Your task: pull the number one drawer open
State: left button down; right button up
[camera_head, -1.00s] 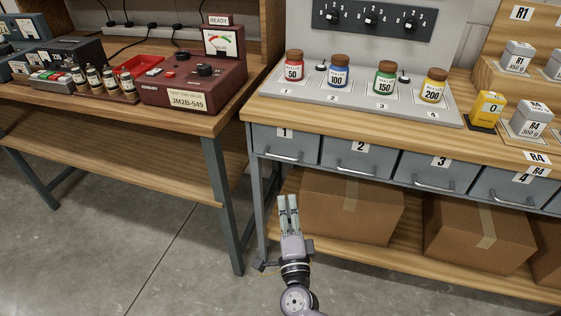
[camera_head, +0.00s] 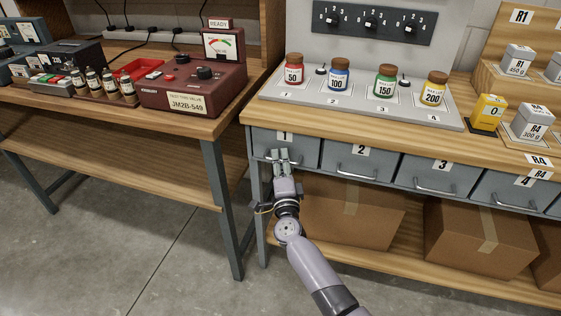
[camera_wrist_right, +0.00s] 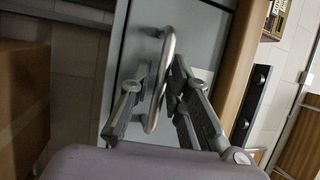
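The number one drawer (camera_head: 302,150) is a grey drawer at the left end of the row under the right bench, and its front looks flush with the others. Its label shows a 1. My right gripper (camera_head: 280,156) is at this drawer's bar handle. In the right wrist view the metal handle (camera_wrist_right: 164,75) runs between the two fingers of the gripper (camera_wrist_right: 158,97). The fingers stand apart, with a gap visible beside the handle, so the gripper is open around it. My left gripper is not in view.
Drawers 2 (camera_head: 361,161), 3 (camera_head: 438,175) and 4 line the bench to the right. A cardboard box (camera_head: 350,212) sits on the shelf below. A bench leg (camera_head: 220,205) stands left of my arm. Several jars stand on the grey board (camera_head: 310,96) above.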

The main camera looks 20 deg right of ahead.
grip_shut()
dwell(0.8)
